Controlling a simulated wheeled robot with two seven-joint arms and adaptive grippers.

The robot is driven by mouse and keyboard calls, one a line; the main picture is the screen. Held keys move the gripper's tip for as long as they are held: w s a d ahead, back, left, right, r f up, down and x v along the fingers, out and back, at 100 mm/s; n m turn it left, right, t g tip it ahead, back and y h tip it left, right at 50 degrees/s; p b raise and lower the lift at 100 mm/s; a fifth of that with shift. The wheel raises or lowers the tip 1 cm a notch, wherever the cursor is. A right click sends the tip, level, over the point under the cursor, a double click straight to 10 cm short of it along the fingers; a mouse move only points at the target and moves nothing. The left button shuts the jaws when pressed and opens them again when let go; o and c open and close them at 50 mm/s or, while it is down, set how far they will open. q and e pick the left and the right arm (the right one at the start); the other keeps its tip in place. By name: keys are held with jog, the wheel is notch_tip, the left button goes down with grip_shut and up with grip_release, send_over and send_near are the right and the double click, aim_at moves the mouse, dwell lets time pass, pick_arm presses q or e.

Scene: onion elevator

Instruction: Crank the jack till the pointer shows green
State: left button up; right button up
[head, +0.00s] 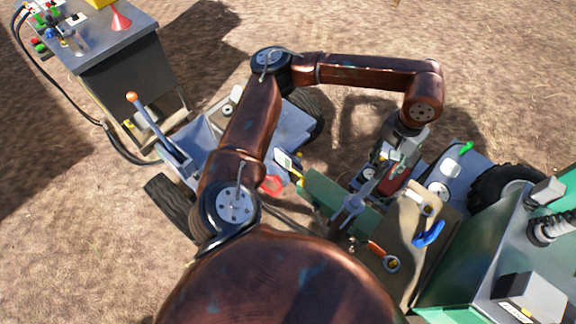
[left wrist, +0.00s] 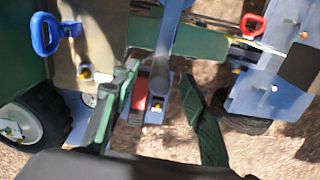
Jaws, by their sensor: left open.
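My left gripper (head: 400,158) reaches down over the machine in the head view, above a red part (head: 394,180). In the left wrist view its two green-black fingers (left wrist: 160,82) are spread apart. The red part (left wrist: 140,92) and a blue-grey upright bar (left wrist: 168,40) show between them; I cannot tell whether the fingers touch either. The bar also shows as a grey lever-like piece (head: 356,198) in the head view. I cannot tell which part is the jack's crank. The pointer and its green mark cannot be made out. My right gripper is not in view.
A blue handle (head: 430,235), a red handle (head: 270,185) and a green handle (head: 467,147) stick out around the machine. An orange-tipped lever (head: 132,98) rises at the left. A dark bench (head: 115,45) with small items stands top left. Bare ground lies beyond.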

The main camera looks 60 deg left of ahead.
pick_arm(q)
jog(key=shift+r, duration=0.1)
jog(key=shift+r+p, duration=2.1)
jog(key=shift+r, duration=2.35)
jog(key=shift+f, duration=0.1)
